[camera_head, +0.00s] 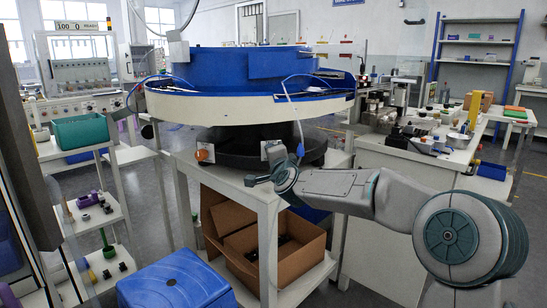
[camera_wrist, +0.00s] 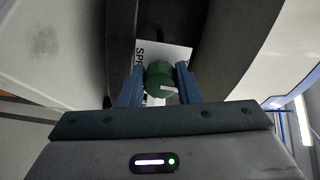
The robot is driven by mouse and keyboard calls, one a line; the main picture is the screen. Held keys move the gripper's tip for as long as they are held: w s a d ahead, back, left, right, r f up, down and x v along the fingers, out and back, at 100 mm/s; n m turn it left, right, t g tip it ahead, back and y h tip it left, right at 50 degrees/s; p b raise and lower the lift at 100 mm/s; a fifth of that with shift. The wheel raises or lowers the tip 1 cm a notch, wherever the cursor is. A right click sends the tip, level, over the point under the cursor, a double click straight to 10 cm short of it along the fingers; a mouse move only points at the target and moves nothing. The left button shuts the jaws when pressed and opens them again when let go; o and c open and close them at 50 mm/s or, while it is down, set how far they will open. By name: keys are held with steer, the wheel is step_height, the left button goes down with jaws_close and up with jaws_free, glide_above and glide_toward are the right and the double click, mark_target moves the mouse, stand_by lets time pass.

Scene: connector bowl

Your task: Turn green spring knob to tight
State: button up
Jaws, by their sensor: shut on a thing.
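The green spring knob (camera_wrist: 159,80) is in the middle of the wrist view, a short round knob with a white mark on its lower right. A white label (camera_wrist: 177,54) with partly covered dark letters lies behind it. My gripper (camera_wrist: 158,84) has one blue finger on each side of the knob and is shut on it. In the head view my gripper (camera_head: 262,180) is at the table edge below the blue and white bowl (camera_head: 250,105). The knob cannot be made out there, as my arm's end covers that spot.
The bowl stands on a dark round base (camera_head: 235,148) on a white table (camera_head: 240,188). Open cardboard boxes (camera_head: 285,258) sit on the shelf below. A white workbench (camera_head: 400,155) with equipment is at the right.

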steer(key=o, duration=1)
steer(key=shift+s, duration=0.15)
steer(key=shift+p+v, duration=1.45)
steer(key=shift+v, duration=5.35)
steer(key=shift+r, duration=0.15)
